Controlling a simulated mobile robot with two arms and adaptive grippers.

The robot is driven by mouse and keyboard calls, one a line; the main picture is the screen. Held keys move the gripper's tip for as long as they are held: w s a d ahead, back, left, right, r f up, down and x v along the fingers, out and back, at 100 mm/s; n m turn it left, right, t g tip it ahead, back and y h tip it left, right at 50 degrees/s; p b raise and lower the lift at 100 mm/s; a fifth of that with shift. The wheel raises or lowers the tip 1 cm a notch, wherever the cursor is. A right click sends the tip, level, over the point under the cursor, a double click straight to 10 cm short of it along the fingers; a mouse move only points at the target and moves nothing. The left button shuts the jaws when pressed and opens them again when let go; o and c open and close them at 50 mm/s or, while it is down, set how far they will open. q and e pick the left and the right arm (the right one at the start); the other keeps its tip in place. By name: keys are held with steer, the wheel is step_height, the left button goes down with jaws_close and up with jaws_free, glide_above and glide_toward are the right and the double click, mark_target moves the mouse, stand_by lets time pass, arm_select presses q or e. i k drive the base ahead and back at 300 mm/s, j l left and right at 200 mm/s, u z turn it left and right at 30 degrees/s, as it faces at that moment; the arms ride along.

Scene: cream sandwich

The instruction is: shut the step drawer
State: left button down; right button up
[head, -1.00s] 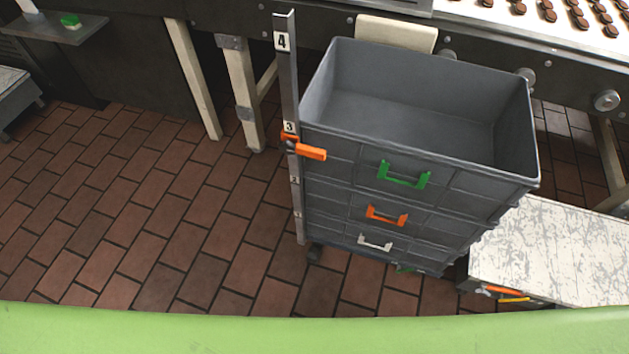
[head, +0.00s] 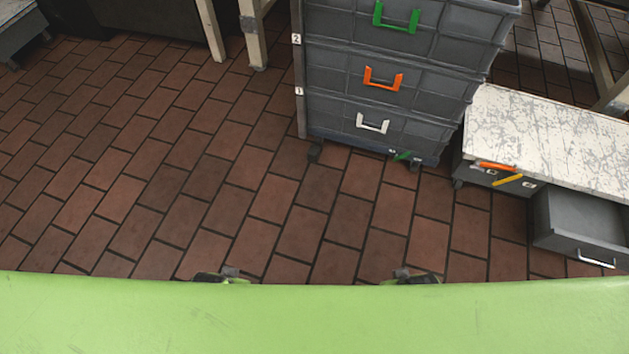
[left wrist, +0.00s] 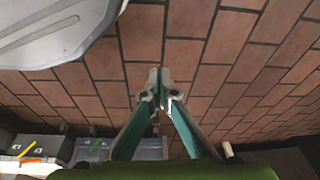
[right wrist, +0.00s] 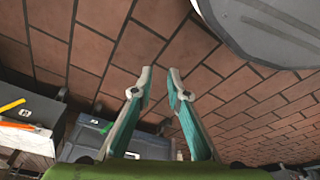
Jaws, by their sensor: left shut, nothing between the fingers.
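The step (head: 560,130) is a low unit with a scratched white top, at the right of the head view. Its drawer (head: 580,222) stands pulled out at the front right, showing a grey inside and a white handle (head: 597,259). Part of the step (right wrist: 22,136) shows at lower left in the right wrist view. My left gripper (left wrist: 160,78) is shut and empty above the brick floor. My right gripper (right wrist: 159,75) is open and empty, its fingertips a small gap apart. Both grippers are away from the drawer.
A stack of grey crates (head: 350,68) with green, orange and white handles stands on a wheeled base left of the step. An orange and a yellow piece (head: 507,180) are on the step's front. The brick floor (head: 200,170) before the stack is clear.

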mark_target(588, 228)
steer(key=k, duration=0.1)
steer(key=z, duration=2.25)
